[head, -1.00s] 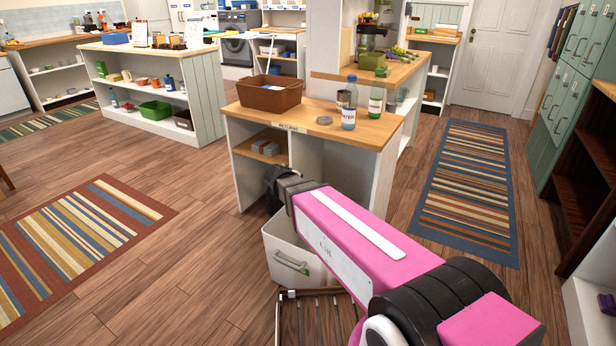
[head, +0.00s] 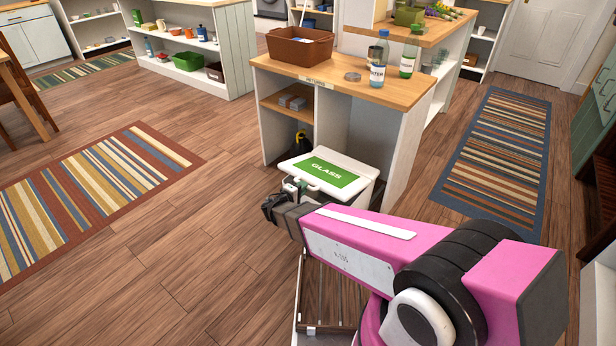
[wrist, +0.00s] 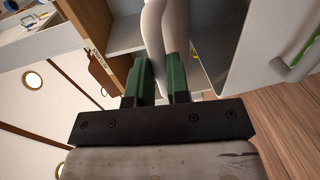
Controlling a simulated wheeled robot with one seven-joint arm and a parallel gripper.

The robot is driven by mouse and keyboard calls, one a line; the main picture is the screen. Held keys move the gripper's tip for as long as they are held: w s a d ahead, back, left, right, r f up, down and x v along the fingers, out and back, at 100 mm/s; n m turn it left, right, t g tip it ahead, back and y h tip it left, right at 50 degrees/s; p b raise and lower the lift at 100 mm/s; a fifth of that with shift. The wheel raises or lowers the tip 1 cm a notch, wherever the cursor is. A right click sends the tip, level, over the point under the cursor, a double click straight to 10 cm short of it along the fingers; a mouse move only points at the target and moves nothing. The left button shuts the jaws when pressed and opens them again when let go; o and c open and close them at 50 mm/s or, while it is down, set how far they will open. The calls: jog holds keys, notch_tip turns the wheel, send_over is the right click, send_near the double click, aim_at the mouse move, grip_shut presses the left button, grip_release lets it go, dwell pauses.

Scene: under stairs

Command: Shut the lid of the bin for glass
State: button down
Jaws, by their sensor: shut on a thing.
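The bin for glass shows its white lid (head: 300,168) with a green "GLASS" label, beside the counter's front in the head view. The lid looks nearly level, with a dark gap under its near edge; whether it rests on the rim I cannot tell. My arm hides most of the bin's body. My gripper (head: 270,206) is at the lid's near left corner. In the wrist view my gripper's green fingers (wrist: 162,85) are closed around a pale rounded thing (wrist: 153,30); what it is I cannot tell. A white panel with a handle (wrist: 292,65) and a green strip lies right of them.
The wooden counter (head: 345,87) stands just behind the bin, with a brown crate (head: 299,47) and bottles on top and open shelves below. A striped rug (head: 90,190) lies left and another (head: 492,160) right. Wood floor is clear at the left.

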notch_tip(320, 180, down, 10)
jog(key=shift+s+a+f, duration=0.25)
jog(key=shift+s, duration=0.2)
jog(key=shift+f, duration=0.1)
jog(key=c, duration=1.1)
grip_release()
jog(key=shift+t+h, duration=0.3)
jog(key=shift+r, duration=0.2)
jog(key=shift+s, duration=0.1)
jog(key=v, duration=1)
jog(key=shift+s+a, duration=0.2)
jog(key=shift+s, duration=0.05)
